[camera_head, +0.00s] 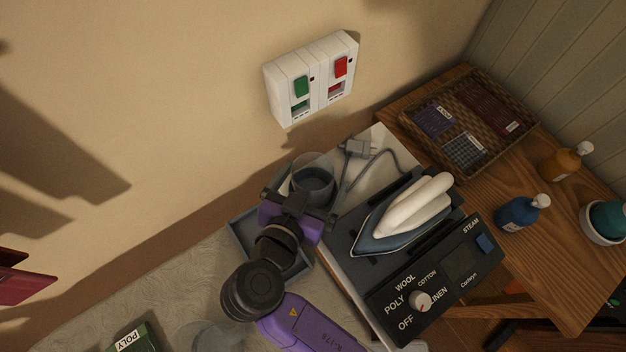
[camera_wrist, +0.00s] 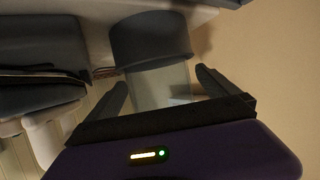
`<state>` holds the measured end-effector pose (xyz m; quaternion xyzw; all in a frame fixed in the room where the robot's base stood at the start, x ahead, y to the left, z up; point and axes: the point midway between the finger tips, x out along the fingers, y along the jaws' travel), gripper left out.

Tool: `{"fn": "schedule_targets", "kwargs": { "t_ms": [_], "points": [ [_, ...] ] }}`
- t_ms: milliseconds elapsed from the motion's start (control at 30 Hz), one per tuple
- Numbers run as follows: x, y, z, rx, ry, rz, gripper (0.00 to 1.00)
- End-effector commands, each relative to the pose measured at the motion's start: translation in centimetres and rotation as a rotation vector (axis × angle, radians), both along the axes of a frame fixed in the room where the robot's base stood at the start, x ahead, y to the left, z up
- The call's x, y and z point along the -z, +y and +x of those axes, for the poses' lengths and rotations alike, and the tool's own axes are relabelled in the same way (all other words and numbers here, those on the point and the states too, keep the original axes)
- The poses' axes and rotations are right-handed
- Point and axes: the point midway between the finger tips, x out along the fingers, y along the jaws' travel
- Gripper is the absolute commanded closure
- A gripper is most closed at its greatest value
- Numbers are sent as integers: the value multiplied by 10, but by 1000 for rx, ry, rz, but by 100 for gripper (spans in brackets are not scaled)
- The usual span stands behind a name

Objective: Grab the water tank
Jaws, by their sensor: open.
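The water tank (camera_head: 313,172) looks like a translucent container with a dark grey round part, beside the ironing station near the wall. In the wrist view, the tank (camera_wrist: 150,40) shows its grey part farther away and its clear part nearer to me. My gripper (camera_head: 302,200) is purple and black and right at the tank, covering part of it in the head view. In the wrist view, my gripper (camera_wrist: 160,82) is open, one finger on each side of the tank's clear part. I cannot tell whether either finger touches it.
The ironing station (camera_head: 384,320) with an iron (camera_head: 405,218) stands close on the right. A plug and cord (camera_head: 358,148) lie behind it. A grey tray (camera_head: 243,232) sits under my arm. A wall socket panel (camera_head: 313,78) is above. A wooden table (camera_head: 555,240) holds a basket and bottles.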

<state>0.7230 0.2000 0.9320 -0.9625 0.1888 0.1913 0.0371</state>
Motion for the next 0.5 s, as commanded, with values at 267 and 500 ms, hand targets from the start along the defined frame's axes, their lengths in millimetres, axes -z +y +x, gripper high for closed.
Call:
{"fn": "schedule_targets", "kwargs": {
  "t_ms": [267, 500],
  "points": [
    [2, -2, 4, 0, 1, 1, 1],
    [2, -2, 4, 0, 0, 1, 45]
  ]
}}
